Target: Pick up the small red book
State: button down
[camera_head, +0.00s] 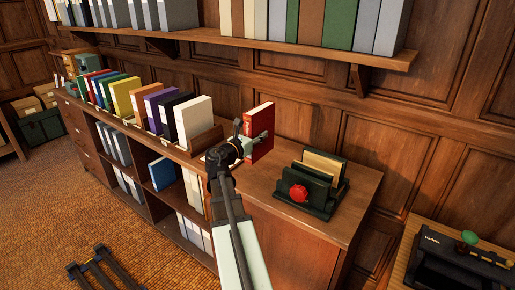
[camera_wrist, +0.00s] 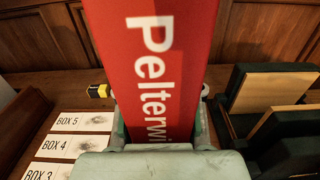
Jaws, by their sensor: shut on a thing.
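The small red book (camera_head: 261,122) stands upright over the right part of the wooden cabinet top. In the wrist view the red book (camera_wrist: 157,60) fills the middle, with white lettering that begins "Pelter" on its face. My gripper (camera_head: 245,142) is shut on the book, one finger on each side of it; it also shows in the wrist view (camera_wrist: 160,135). The book's lower end is hidden behind my gripper, so I cannot tell whether it touches the cabinet top.
A row of coloured binders with a white one (camera_head: 194,120) at its end stands left of my gripper. A dark green letter holder (camera_head: 322,197) with a red seal is to the right. Labels reading "BOX" (camera_wrist: 68,146) lie left. A wall shelf (camera_head: 250,45) runs above.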

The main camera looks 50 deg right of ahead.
aim_at(257, 108)
notch_tip(257, 108, up, 11)
jog(key=shift+f, duration=0.1)
jog(key=r+p, duration=0.2)
jog(key=a+r+p, duration=0.1)
jog(key=r+p, duration=0.1)
jog(key=r, duration=0.1)
jog(key=shift+r+p, duration=0.1)
jog(key=shift+p, duration=0.25)
jog(key=shift+r, duration=0.1)
jog(key=shift+p, duration=0.45)
jog(key=shift+s, duration=0.1)
